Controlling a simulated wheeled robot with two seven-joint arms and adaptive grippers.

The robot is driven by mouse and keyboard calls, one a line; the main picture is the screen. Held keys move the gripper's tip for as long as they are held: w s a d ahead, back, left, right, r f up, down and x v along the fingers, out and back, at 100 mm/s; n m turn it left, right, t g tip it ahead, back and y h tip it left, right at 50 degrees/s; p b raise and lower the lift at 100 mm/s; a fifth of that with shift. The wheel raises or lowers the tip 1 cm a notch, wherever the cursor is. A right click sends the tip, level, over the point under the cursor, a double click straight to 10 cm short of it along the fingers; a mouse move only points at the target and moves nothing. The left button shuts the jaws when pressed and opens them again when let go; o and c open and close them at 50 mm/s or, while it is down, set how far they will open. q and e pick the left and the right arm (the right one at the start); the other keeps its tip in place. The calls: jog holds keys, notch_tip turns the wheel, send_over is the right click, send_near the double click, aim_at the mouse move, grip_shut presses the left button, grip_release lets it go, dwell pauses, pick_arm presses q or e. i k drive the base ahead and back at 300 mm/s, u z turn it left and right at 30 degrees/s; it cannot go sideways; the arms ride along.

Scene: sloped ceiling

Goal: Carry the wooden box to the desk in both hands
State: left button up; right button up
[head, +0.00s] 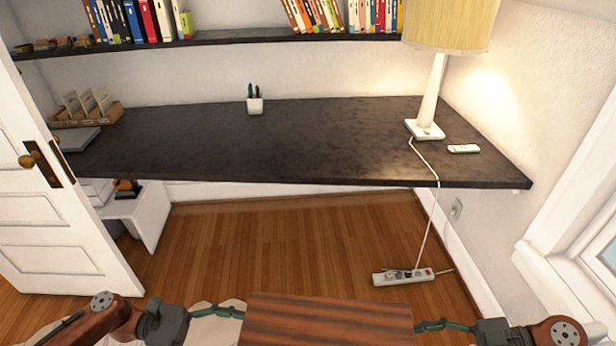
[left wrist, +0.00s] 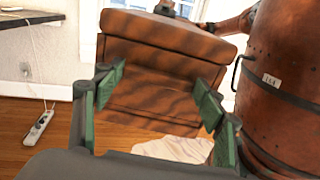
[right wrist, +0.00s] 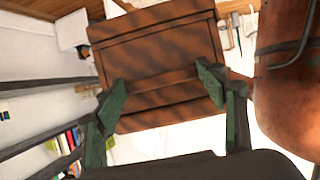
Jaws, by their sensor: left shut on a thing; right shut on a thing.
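The wooden box (head: 325,322), dark striped wood, shows at the bottom middle of the head view, its lower part cut off by the frame. My left gripper (head: 226,309) is shut on its left side and my right gripper (head: 432,325) on its right side. The box also fills the middle of the left wrist view (left wrist: 165,42) and the right wrist view (right wrist: 160,50), between green finger pads. The dark desk (head: 270,150) runs along the back wall, ahead of the box and apart from it, with bare wooden floor between.
A lamp (head: 428,105) and a remote (head: 463,148) are on the desk's right, a pen cup (head: 255,105) at the back, a card tray (head: 85,115) at left. A power strip (head: 403,276) lies on the floor. An open door (head: 45,215) stands at left. The desk's middle is clear.

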aim_at(290, 140)
jog(key=u, duration=0.15)
jog(key=i, duration=1.55)
jog(key=u, duration=0.15)
